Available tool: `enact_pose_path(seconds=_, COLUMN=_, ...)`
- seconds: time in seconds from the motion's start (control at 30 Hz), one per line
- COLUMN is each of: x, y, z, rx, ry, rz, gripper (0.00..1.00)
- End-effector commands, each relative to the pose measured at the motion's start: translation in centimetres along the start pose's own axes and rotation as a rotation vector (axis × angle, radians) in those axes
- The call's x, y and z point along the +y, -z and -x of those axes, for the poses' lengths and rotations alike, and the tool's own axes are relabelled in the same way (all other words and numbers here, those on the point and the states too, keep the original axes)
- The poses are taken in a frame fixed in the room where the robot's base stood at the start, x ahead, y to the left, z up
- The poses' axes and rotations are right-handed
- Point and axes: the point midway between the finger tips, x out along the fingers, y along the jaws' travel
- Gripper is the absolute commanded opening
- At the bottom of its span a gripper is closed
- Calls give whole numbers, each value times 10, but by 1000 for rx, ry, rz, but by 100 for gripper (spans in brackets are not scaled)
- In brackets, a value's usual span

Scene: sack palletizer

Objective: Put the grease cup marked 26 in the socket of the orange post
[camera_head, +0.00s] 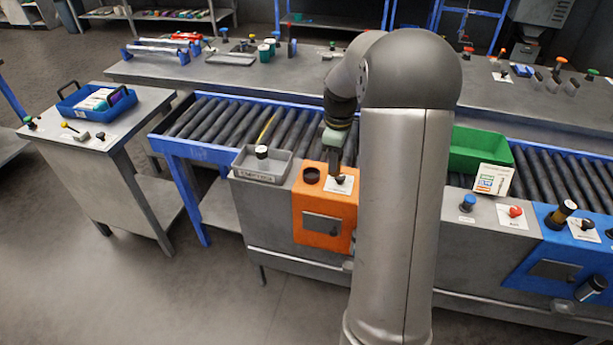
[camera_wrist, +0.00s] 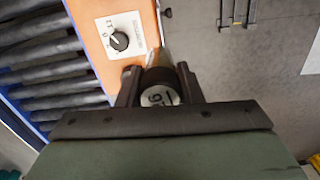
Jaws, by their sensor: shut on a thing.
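My gripper (camera_wrist: 159,88) is shut on a dark round grease cup (camera_wrist: 160,96) with a white top. Its black digits are partly readable and include a 6 or 9. In the head view the gripper (camera_head: 337,168) points down above the orange post (camera_head: 322,233), behind my arm link; the held cup cannot be made out there. The post's dark round socket (camera_head: 311,175) is just left of the gripper and looks empty. It does not show in the wrist view, where the post's orange top (camera_wrist: 95,12) is at upper left, apart from the cup.
A dark knob on a white plate (camera_wrist: 122,35) is on the post near the gripper. A grey tray (camera_head: 250,174) holding a white-topped cup (camera_head: 262,152) is left of the post. A roller conveyor (camera_head: 215,120) runs behind. A blue post (camera_head: 550,245) and green bin (camera_head: 478,148) stand right.

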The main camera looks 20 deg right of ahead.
Motion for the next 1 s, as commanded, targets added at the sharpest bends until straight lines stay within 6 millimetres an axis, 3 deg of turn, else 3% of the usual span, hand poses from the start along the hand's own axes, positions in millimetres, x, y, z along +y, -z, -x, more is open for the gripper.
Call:
enact_pose_path(seconds=0.03, x=11, y=-16, z=10, rx=1, ry=-3, rz=51, gripper=8)
enact_pose_path(seconds=0.13, x=22, y=-35, z=22, rx=-1, ry=-2, rz=145, gripper=8)
enact_pose_path(seconds=0.27, x=29, y=-38, z=26, rx=-2, ry=1, rz=204, gripper=8)
enact_pose_path(seconds=0.67, x=53, y=49, z=-16, rx=-3, ry=4, rz=213, gripper=8)
enact_pose_path(seconds=0.83, x=60, y=71, z=-48, rx=-3, ry=3, rz=210, gripper=8)
enact_pose_path(seconds=1.0, x=64, y=83, z=-63, rx=-2, ry=0, rz=209, gripper=8)
